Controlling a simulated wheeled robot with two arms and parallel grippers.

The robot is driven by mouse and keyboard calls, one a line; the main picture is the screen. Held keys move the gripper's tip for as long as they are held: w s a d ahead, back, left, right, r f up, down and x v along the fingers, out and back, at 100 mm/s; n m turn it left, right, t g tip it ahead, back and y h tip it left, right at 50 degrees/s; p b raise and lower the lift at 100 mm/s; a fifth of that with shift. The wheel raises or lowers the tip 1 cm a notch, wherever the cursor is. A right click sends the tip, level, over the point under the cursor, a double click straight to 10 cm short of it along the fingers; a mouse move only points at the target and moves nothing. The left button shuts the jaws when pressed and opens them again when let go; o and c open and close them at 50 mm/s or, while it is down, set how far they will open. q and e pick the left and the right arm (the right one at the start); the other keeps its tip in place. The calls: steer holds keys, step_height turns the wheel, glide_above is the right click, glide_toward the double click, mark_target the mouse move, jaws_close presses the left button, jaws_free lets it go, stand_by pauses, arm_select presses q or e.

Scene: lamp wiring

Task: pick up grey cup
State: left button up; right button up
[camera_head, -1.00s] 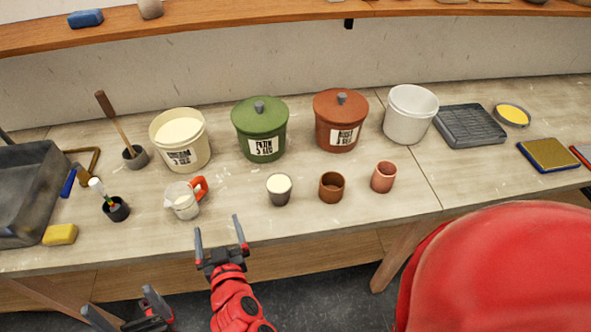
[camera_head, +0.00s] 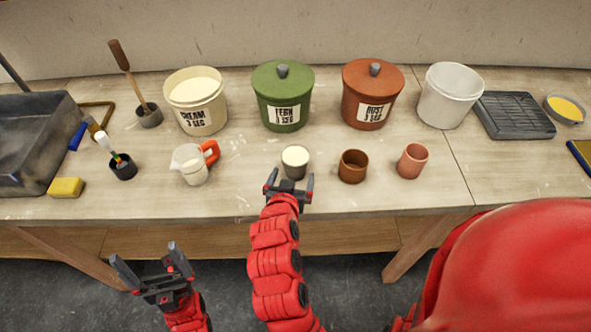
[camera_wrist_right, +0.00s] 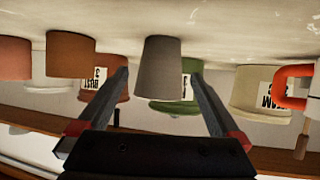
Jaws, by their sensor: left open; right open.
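The grey cup (camera_head: 295,171), with a cream-coloured top, stands upright near the table's front edge. My right gripper (camera_head: 289,184) is open just in front of it, with its fingertips to either side of the cup's near side. In the right wrist view, which is upside down, the grey cup (camera_wrist_right: 158,66) appears between the two spread fingers (camera_wrist_right: 162,82); I see no finger touching it. My left gripper (camera_head: 148,262) is open and empty, low in front of the table at the left.
A brown cup (camera_head: 353,167) and a pink cup (camera_head: 412,162) stand right of the grey cup. A measuring jug (camera_head: 192,172) with an orange handle stands left. Behind are cream (camera_head: 197,112), green (camera_head: 284,105) and rust (camera_head: 368,103) buckets.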

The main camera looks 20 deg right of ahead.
mark_target(297, 162)
steer(key=shift+w+d+f, duration=0.2)
steer(key=shift+w+d, duration=0.1)
steer(key=shift+w, duration=0.3)
steer(key=p+x, duration=0.2)
steer(key=x, duration=0.1)
steer(key=shift+w+d+f, duration=0.15)
steer(key=shift+w+f, duration=0.05)
steer(key=shift+f, duration=0.05)
steer(key=shift+w+d+f, duration=0.2)
steer(key=shift+w+f, duration=0.2)
steer(key=shift+w, duration=0.2)
jaws_close()
